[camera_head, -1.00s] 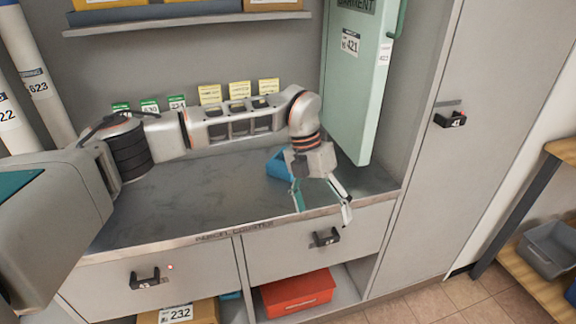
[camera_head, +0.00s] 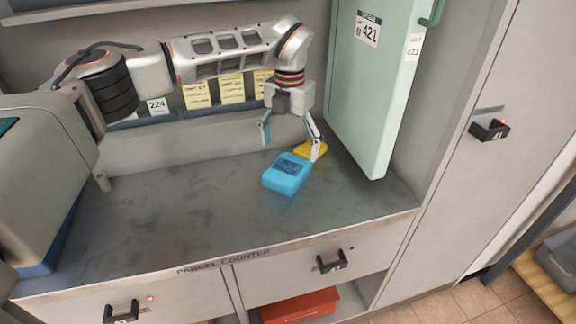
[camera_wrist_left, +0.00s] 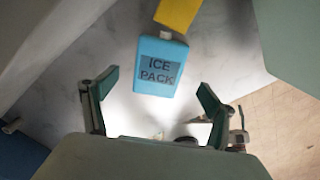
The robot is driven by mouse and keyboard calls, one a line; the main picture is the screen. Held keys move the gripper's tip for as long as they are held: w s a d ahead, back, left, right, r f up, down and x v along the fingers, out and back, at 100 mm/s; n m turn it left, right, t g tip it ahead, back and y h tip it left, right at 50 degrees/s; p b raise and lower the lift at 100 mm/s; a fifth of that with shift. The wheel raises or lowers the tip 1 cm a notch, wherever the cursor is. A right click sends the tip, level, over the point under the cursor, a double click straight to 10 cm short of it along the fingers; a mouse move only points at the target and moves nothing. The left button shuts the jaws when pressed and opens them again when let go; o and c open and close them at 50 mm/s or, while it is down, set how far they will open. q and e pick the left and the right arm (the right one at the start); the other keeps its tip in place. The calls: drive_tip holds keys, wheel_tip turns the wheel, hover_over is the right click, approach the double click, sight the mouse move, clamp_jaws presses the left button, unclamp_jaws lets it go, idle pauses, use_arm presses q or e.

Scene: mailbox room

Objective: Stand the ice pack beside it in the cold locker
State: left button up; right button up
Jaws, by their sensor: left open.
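The blue ice pack (camera_head: 287,174) lies flat on the parcel counter (camera_head: 200,215). In the left wrist view the ice pack (camera_wrist_left: 157,66) shows its printed label, ahead of and between the fingers. My left gripper (camera_head: 291,137) is open and empty, pointing down above the counter just behind the ice pack; in the left wrist view the gripper (camera_wrist_left: 153,98) has both fingers spread. A yellow item (camera_head: 313,150) lies right behind the ice pack, partly hidden by a finger. No cold locker can be made out. My right gripper is not in view.
Yellow cards (camera_head: 232,89) line the back wall. The counter's front left is clear. A red bin (camera_head: 300,306) is below.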

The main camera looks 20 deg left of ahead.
sight(287, 167)
use_arm(q)
drive_tip(key=shift+s+f, duration=0.2)
drive_tip(key=shift+f, duration=1.1)
wheel_tip(287, 167, down, 4)
drive_tip(key=shift+s+a+f+b, duration=0.15)
drive_tip(key=shift+b, duration=0.4)
drive_tip(key=shift+f, duration=0.3)
drive_tip(key=shift+r, duration=0.1)
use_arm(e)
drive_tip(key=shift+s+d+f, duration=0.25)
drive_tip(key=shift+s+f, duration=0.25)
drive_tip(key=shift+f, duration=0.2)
use_arm(q)
drive_tip(key=c, duration=1.6)
drive_tip(key=shift+r, duration=0.1)
